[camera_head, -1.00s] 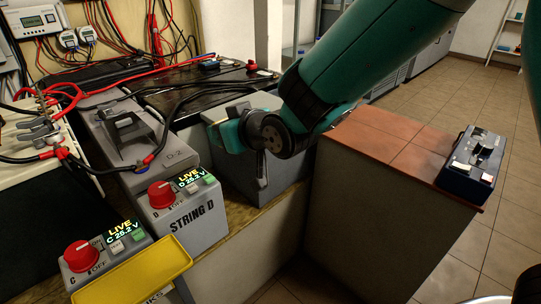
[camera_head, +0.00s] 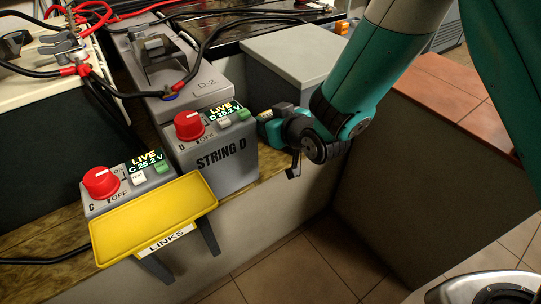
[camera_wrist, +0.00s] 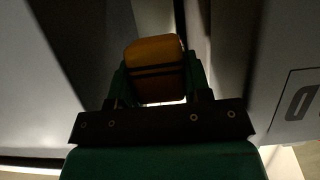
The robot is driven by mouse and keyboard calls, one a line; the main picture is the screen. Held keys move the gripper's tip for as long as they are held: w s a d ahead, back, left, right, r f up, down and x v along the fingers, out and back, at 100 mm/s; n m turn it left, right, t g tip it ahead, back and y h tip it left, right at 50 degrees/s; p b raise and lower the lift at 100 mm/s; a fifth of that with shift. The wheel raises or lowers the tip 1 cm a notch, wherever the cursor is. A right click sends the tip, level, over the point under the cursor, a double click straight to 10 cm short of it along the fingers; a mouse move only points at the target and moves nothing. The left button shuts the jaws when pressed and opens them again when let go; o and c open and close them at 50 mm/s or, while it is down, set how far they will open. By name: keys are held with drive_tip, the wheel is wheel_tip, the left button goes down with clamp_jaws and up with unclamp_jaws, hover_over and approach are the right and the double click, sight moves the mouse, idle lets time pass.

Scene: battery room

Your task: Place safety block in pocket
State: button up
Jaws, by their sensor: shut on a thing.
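My gripper (camera_wrist: 158,84) is shut on an orange-yellow block (camera_wrist: 153,55) with dark bands, seen between its green fingers in the wrist view. In the head view my gripper (camera_head: 272,125) is low, close to the right side of the grey STRING D box (camera_head: 222,165) and in front of the grey lidded box (camera_head: 300,55). A small yellowish patch shows at its tip there, but most of the block is hidden. I cannot make out a pocket for certain in either view. The wrist view is dark, with grey surfaces close on both sides.
Red knobs stand on the STRING D box and the C box (camera_head: 125,185). A yellow LINKS tray (camera_head: 150,215) juts out in front. Black and red cables lie behind. A red-tiled counter (camera_head: 485,125) is at right; floor (camera_head: 290,260) is open below.

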sight(270, 161)
wheel_tip(270, 161, down, 10)
drive_tip(key=b, duration=0.2)
drive_tip(key=shift+r+b, duration=0.2)
drive_tip(key=shift+b, duration=0.15)
drive_tip(key=shift+f, duration=0.2)
drive_tip(key=o, duration=0.9)
drive_tip(key=shift+o, duration=0.2)
